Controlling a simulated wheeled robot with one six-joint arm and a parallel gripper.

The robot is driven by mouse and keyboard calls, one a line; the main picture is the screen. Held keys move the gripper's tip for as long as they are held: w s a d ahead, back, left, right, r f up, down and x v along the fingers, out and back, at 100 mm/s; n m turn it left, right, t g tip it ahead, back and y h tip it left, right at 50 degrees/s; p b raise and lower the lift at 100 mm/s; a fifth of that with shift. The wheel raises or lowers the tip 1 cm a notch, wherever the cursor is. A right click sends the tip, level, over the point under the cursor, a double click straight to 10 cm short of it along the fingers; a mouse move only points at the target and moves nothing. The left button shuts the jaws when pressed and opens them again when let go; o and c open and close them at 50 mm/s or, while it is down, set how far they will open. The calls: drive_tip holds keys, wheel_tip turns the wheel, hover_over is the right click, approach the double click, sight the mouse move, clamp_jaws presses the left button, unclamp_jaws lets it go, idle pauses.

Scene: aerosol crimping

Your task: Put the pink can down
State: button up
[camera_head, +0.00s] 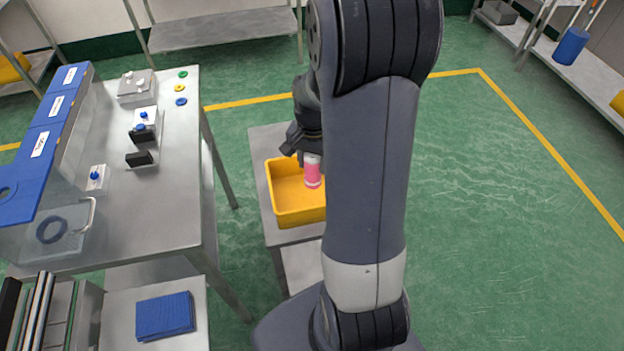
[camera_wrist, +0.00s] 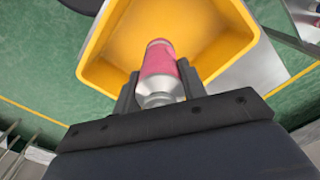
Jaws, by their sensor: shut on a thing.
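The pink can (camera_head: 312,172) has a pink body and a whitish top end. My gripper (camera_head: 305,150) is shut on it and holds it upright or nearly so over the yellow bin (camera_head: 290,218). In the wrist view the pink can (camera_wrist: 159,62) sits between the two dark fingers of my gripper (camera_wrist: 160,85), with its silver end toward the camera. The yellow bin (camera_wrist: 101,62) lies beyond the can and looks empty where I can see inside. I cannot tell whether the can touches the bin floor. My arm hides the bin's right part in the head view.
The bin stands on a small grey table (camera_head: 262,140). A metal workbench (camera_head: 185,215) with blue-knobbed fixtures and coloured rings stands to the left. A blue mat (camera_head: 165,316) lies at lower left. Green floor to the right is open.

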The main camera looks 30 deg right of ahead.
sight(313, 177)
drive_tip(key=shift+f, duration=3.05)
drive_tip(key=shift+f, duration=0.25)
drive_tip(key=o, duration=1)
drive_tip(key=shift+r, duration=0.1)
drive_tip(key=shift+c, duration=0.2)
wheel_tip(313, 177, up, 12)
drive_tip(key=shift+r, duration=0.15)
